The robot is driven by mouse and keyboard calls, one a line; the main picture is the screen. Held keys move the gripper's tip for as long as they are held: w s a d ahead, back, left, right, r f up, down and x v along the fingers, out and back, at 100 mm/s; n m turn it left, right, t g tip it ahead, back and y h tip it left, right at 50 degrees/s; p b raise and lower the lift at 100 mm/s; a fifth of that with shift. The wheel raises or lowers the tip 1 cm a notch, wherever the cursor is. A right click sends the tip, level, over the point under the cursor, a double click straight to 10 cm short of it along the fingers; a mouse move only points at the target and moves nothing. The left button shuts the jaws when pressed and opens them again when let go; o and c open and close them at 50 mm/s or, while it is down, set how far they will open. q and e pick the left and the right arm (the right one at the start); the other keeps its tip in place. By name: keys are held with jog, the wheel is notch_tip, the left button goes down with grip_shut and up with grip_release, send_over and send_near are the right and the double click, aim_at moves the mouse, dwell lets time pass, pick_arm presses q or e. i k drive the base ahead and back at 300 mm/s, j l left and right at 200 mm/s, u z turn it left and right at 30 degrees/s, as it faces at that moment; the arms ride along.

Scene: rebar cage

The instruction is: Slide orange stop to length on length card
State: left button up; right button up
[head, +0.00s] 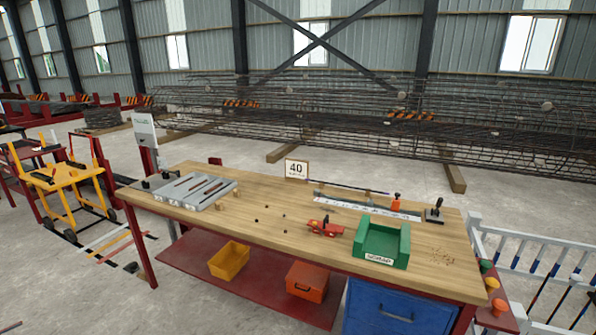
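The orange stop (396,203) stands at the right part of a long pale ruler strip (360,207) near the back of the wooden workbench (290,215). A white length card (297,169) reading "40" stands upright behind the strip's left end. Smaller print on the card is too small to read. A thin dark rod (345,187) runs along the back of the strip. Neither of my grippers shows in the head view.
A grey tray with bars (195,191) is at the bench's left. A red tool (325,227), small dark bits and a green scrap bin (382,242) lie in front of the strip. A black-handled device (433,212) stands right of the stop. A white railing (540,255) is at the right.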

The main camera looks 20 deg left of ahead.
aim_at(396, 202)
jog(key=i+j, duration=0.1)
jog(key=i, duration=1.65)
